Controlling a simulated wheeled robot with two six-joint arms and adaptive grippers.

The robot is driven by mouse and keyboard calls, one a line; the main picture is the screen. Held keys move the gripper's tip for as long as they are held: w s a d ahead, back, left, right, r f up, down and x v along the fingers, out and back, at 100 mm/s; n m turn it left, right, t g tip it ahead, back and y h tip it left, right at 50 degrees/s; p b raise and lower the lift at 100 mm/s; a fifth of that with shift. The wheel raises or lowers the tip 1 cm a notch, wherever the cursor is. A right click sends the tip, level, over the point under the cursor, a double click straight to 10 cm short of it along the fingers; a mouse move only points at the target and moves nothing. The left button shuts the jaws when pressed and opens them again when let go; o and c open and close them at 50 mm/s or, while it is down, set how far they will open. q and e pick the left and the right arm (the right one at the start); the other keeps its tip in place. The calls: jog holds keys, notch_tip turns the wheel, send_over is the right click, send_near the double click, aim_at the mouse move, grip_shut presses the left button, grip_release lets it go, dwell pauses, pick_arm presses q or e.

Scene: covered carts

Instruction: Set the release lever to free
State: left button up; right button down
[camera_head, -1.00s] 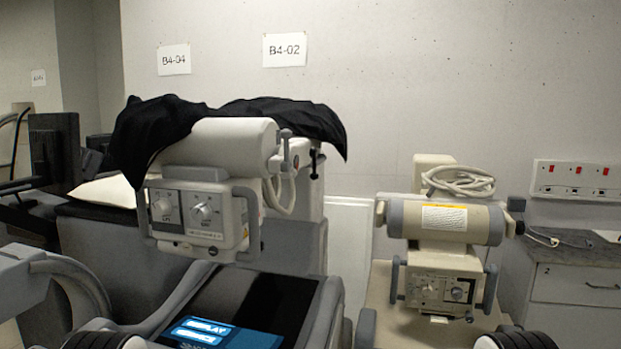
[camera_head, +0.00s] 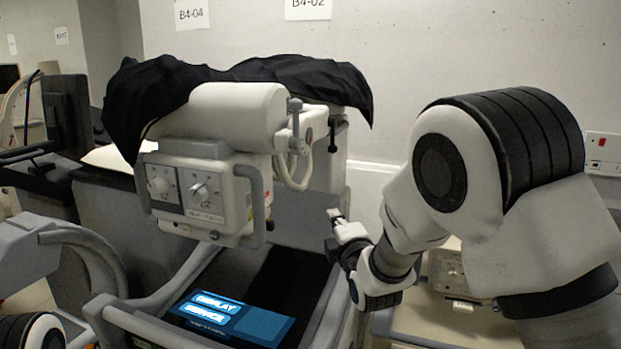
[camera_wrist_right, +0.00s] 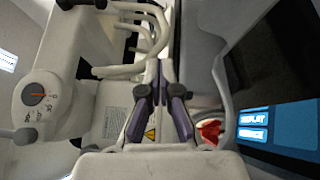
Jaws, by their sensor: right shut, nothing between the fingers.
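The white X-ray style cart head (camera_head: 235,110) hangs above the cart under a black cover. A grey lever with a ball end (camera_head: 295,108) stands upright at the right end of its cylinder; it may be the release lever. The right wrist view shows a round dial with an orange line (camera_wrist_right: 38,94) at left and a grey ball-ended lever (camera_wrist_right: 24,136) beside it. The dial's lettering is too small to read. My right gripper (camera_head: 334,214) is shut and empty, below and right of the lever and apart from it. Its fingers (camera_wrist_right: 160,75) show in the right wrist view. My left gripper is out of view.
The black cover (camera_head: 250,72) drapes over the top. A cable loop (camera_head: 293,172) hangs below the lever. A lit screen (camera_head: 230,318) lies on the cart's sloped top. A second cart (camera_head: 445,270) stands at right, partly hidden by my arm. A red object (camera_wrist_right: 209,131) lies beside my fingers' base.

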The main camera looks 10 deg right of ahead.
notch_tip(320, 180, up, 8)
jog(key=s+t, duration=0.1)
jog(key=s, duration=0.1)
jog(key=p, duration=0.6)
send_near(333, 136)
jog(key=w+a+f, duration=0.3)
jog(key=w+a, duration=0.1)
jog(key=w+d+p, duration=0.1)
jog(key=w+d, duration=0.1)
jog(key=shift+w+d+p, duration=0.3)
jog(key=shift+w, duration=0.05)
jog(key=shift+a, duration=0.1)
